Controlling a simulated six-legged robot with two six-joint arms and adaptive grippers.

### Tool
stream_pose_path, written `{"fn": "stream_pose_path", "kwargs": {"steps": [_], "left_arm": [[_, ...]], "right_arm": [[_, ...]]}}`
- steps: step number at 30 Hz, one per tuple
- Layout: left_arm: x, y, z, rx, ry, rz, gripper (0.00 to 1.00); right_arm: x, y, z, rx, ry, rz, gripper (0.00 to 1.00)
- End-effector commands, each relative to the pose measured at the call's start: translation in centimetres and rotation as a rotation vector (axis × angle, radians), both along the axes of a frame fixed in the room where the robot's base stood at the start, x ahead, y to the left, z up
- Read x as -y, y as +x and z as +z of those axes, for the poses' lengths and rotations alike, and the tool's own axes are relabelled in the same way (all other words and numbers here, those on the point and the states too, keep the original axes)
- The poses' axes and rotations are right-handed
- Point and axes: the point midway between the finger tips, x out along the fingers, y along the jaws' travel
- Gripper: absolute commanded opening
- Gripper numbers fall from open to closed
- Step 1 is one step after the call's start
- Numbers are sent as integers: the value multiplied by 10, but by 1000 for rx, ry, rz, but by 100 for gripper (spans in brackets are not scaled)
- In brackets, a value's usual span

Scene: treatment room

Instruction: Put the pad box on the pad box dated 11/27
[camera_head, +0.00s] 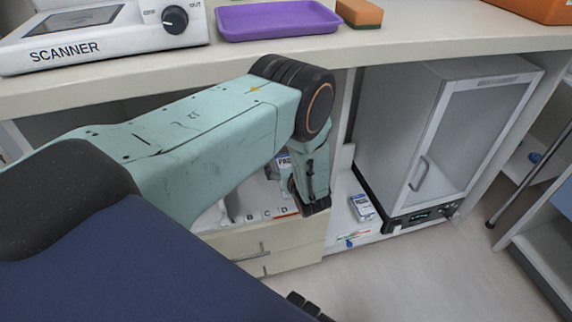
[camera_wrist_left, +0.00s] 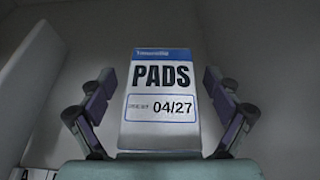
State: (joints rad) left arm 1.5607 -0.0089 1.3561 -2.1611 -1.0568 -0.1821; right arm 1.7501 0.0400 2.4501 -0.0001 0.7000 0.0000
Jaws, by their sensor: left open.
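A white and blue pad box reading PADS and 04/27 (camera_wrist_left: 160,88) fills the middle of the left wrist view. It stands upright with its label facing me. My left gripper (camera_wrist_left: 165,112) is open, one finger on each side of the box, with gaps between. In the head view the left gripper (camera_head: 309,200) reaches down under the counter, and this box (camera_head: 284,163) is partly hidden behind it. A second small white and blue box (camera_head: 362,207) lies on the low shelf to the right; its date is too small to read.
The counter (camera_head: 420,38) above holds a scanner (camera_head: 105,38), a purple tray (camera_head: 277,20) and an orange sponge (camera_head: 359,12). A drawer unit (camera_head: 268,245) with letters B, C, D is below. A glass-door cabinet (camera_head: 445,140) stands right of the second box.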

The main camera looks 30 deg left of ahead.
Motion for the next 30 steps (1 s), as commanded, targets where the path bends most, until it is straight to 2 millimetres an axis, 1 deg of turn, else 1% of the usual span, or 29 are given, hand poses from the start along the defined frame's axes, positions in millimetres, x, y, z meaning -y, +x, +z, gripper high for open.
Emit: {"fn": "stream_pose_path", "kwargs": {"steps": [5, 8, 11, 15, 21, 26, 30], "left_arm": [[0, 0, 2, 1, 1, 0, 90], [7, -5, 6, -2, 0, -2, 90], [18, -13, 13, -2, 0, -4, 90], [39, -30, 26, -2, 1, -5, 90], [67, -52, 40, -1, 0, -4, 90], [81, -64, 46, 1, 1, -3, 90], [86, -69, 48, 1, 1, 0, 90]], "right_arm": [[0, 0, 0, 0, 0, 0, 40], [0, 0, 5, 0, 0, 0, 40], [0, 0, 14, 0, 0, 0, 40], [0, 0, 29, 0, 0, 0, 40], [0, 0, 45, 0, 0, 0, 40], [0, 0, 51, 0, 0, 0, 40], [0, 0, 53, 0, 0, 0, 40]]}}
